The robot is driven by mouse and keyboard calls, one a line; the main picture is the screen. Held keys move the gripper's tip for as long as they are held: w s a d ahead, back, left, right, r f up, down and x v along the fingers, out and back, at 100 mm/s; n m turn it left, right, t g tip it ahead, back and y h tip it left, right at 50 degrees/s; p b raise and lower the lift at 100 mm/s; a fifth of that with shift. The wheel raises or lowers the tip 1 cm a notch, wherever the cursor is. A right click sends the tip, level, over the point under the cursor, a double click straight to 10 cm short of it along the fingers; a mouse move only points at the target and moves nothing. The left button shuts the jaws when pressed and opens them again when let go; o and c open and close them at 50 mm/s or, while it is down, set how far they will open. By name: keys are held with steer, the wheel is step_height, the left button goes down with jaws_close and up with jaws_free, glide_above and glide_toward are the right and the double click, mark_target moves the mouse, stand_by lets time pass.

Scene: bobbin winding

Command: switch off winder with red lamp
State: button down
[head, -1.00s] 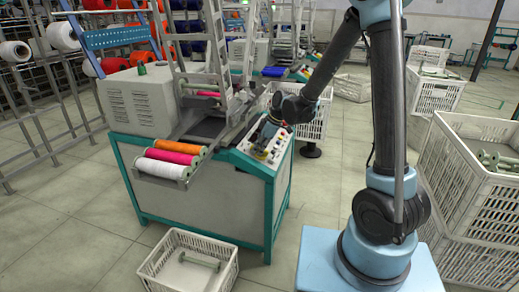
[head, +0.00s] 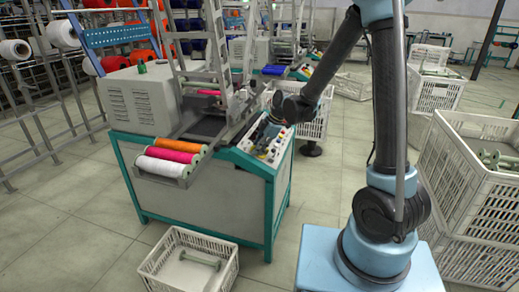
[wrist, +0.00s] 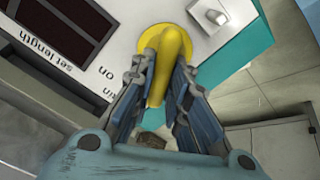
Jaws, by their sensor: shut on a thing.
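The near winder (head: 200,190) is a grey and teal machine with a sloped control panel (head: 252,143) on its right side. In the wrist view, a yellow switch handle (wrist: 178,45) stands on a round yellow plate on the white panel. My gripper (wrist: 163,75) has its two fingers around the handle and is shut on it. My gripper (head: 268,122) shows small and dark over the panel in the head view. The printed word "on" lies left of the switch, beside a dark display (wrist: 65,25). I cannot make out a lit red lamp on this winder.
Orange, pink and white bobbins (head: 175,155) lie on the winder's front tray. A white crate (head: 190,262) stands on the floor before it. Stacked white crates (head: 470,200) stand at the right. A grey knob (wrist: 208,12) sits near the switch. Floor between is clear.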

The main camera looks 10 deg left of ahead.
steer(key=shift+w, duration=0.1)
steer(key=c, duration=1.6)
jaws_free()
steer(key=shift+o, duration=0.2)
steer(key=v, duration=1.2)
steer(key=shift+d, duration=0.15)
